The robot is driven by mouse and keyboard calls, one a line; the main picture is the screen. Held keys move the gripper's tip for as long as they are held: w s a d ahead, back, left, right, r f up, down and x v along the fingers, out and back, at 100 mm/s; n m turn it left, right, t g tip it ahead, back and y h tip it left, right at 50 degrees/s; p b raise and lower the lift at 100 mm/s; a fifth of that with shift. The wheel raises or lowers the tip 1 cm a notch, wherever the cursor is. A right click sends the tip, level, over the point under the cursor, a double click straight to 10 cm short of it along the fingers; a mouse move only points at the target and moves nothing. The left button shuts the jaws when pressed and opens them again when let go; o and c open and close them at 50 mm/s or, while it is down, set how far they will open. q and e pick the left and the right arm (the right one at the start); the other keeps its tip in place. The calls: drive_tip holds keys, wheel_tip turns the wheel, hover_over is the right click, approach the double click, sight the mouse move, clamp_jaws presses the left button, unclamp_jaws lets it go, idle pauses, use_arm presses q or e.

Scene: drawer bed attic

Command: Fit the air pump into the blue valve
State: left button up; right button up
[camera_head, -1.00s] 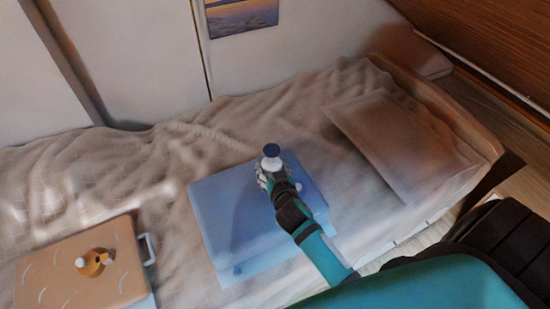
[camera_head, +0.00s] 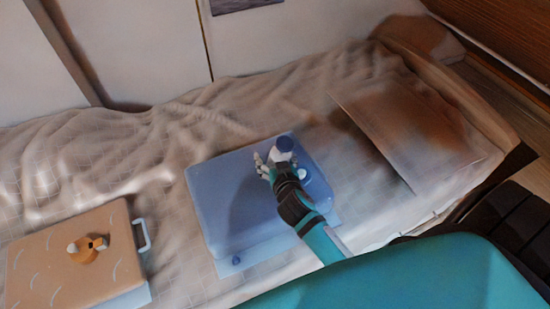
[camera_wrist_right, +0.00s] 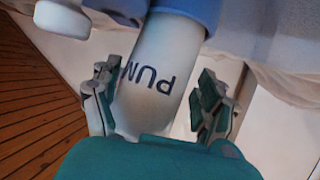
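The air pump (camera_head: 278,156) is white with a dark blue round end. It is over the right part of the blue cushion (camera_head: 225,195). The right wrist view shows its white body (camera_wrist_right: 160,70) with dark letters. My right gripper (camera_head: 266,168) is at the pump; in the right wrist view its fingers (camera_wrist_right: 157,98) lie on either side of the body, spread, with a gap at the right finger. The pump's seat is hidden. My left gripper is out of view.
An orange-brown cushion (camera_head: 40,265) with an orange fitting (camera_head: 88,248) and a pale handle (camera_head: 142,234) lies at the left. Everything rests on a rumpled beige bed cover (camera_head: 120,160).

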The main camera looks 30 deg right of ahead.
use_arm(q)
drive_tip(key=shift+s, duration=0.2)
use_arm(e)
drive_tip(key=shift+r, duration=0.1)
drive_tip(key=shift+s+a+r, duration=0.15)
drive_tip(key=shift+s, duration=0.2)
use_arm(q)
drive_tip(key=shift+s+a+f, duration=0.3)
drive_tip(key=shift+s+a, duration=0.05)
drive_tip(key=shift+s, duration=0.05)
use_arm(e)
drive_tip(key=v, duration=1.1)
drive_tip(key=shift+r, duration=0.1)
drive_tip(key=shift+c, duration=0.3)
